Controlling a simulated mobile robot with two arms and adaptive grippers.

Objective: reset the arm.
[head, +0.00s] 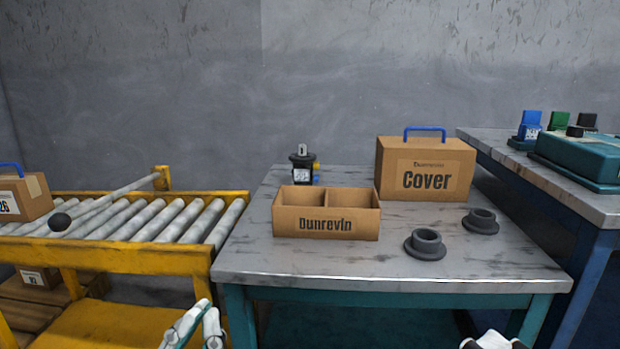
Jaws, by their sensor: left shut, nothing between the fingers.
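My left gripper (206,312) is low in the head view, in front of the yellow conveyor and left of the grey table. Its fingers are shut and hold nothing. It touches no object that I can see. A white part of my right arm or gripper (492,341) just shows at the bottom edge, below the table's front edge. Its fingers are hidden.
The grey table (400,272) bears an open two-compartment Dunrevin box (326,226), a Cover box (424,180), a dark motor (302,168) and two grey flanged parts (426,242) (481,220). A roller conveyor (130,253) stands left, a higher table (540,172) right.

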